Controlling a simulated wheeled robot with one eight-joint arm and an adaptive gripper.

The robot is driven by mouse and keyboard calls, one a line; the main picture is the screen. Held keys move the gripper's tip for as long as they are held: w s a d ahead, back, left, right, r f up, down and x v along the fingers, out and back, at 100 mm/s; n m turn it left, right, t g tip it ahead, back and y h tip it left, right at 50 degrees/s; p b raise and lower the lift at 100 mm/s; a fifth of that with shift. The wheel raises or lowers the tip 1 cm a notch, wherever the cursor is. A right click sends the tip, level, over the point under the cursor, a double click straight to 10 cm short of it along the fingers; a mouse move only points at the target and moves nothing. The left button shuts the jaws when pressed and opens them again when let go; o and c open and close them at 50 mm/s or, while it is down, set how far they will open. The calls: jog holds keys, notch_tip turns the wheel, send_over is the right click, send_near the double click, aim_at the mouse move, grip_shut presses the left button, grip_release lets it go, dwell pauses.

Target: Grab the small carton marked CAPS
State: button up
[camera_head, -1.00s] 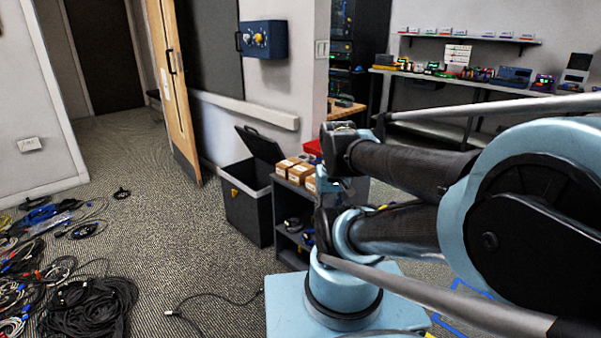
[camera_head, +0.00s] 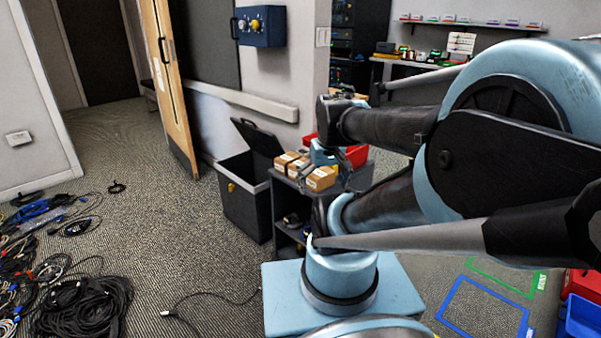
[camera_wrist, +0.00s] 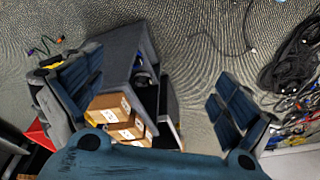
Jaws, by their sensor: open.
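Several small brown cartons with white labels stand together on top of a dark shelf unit (camera_head: 285,190). In the head view I see a left carton (camera_head: 284,160), a middle carton (camera_head: 298,167) and a right carton (camera_head: 320,179). The labels are too small to read, so I cannot tell which is marked CAPS. In the wrist view the cartons (camera_wrist: 110,107) lie low, left of centre, partly hidden by my blue palm. My gripper (camera_wrist: 155,88) is open with nothing between its fingers.
A black bin (camera_head: 240,205) with its lid up stands left of the shelf unit. A red container (camera_head: 357,156) is behind the cartons. Tangled cables (camera_head: 85,305) cover the floor at left. Blue tape (camera_head: 483,298) marks the floor at right. The carpet between is mostly clear.

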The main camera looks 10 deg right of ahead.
jog(key=w+r+n, duration=0.2)
jog(key=w+r, duration=0.2)
jog(key=w, duration=0.5)
jog(key=n+t+y, duration=0.1)
jog(key=n+y, duration=0.2)
jog(key=n, duration=0.2)
send_over(302, 163)
jog(key=s+d, duration=0.4)
jog(key=s, duration=0.1)
notch_tip(302, 163, down, 4)
jog(key=shift+x, duration=8.2)
jog(key=shift+w+d, duration=0.15)
jog(key=shift+r, duration=0.1)
jog(key=c, duration=0.9)
